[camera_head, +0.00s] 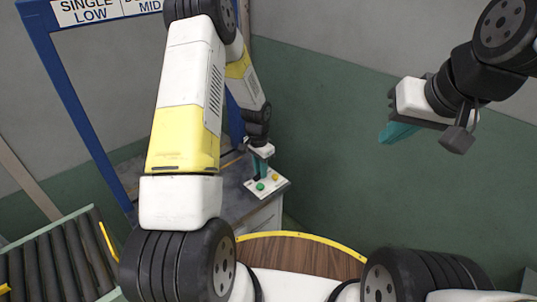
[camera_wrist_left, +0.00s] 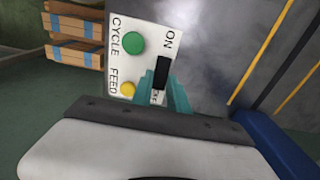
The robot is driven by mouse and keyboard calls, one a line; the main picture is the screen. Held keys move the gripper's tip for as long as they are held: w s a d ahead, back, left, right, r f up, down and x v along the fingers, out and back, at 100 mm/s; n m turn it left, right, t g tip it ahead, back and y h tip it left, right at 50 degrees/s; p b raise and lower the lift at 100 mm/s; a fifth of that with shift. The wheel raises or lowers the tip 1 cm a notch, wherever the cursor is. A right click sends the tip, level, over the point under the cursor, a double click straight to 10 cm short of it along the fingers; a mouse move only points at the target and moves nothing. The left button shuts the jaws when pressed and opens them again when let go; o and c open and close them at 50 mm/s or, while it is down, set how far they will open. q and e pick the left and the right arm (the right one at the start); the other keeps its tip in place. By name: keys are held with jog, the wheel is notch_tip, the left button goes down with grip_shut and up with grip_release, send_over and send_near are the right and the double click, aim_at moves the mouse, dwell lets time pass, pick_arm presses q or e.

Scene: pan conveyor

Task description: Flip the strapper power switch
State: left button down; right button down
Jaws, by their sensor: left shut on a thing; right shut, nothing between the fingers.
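The strapper control panel (camera_head: 281,186) is a small white plate on a grey table in the head view. It also shows in the left wrist view (camera_wrist_left: 148,24), with the words ON, CYCLE and FEED. The power switch (camera_wrist_left: 162,70) is a black rocker beneath the word ON. My left gripper (camera_head: 258,175) reaches down to the panel. In the left wrist view its teal fingers (camera_wrist_left: 166,92) are shut on the switch and hide its lower part. My right gripper (camera_head: 396,133) is shut and empty, raised at the right, far from the panel.
A green button (camera_wrist_left: 134,43) and a yellow button (camera_wrist_left: 128,89) sit beside the switch. A blue frame (camera_head: 80,120) stands left of my left arm. A roller conveyor (camera_head: 50,262) is at lower left. Wooden pallets (camera_wrist_left: 75,36) show in the wrist view.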

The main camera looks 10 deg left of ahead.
pick_arm(q)
jog(key=c, duration=1.3)
grip_release()
jog(key=shift+r, duration=0.1)
notch_tip(320, 180, up, 8)
jog(key=shift+s+a+f, duration=0.1)
jog(key=shift+s+f, duration=0.05)
jog(key=shift+f, duration=0.05)
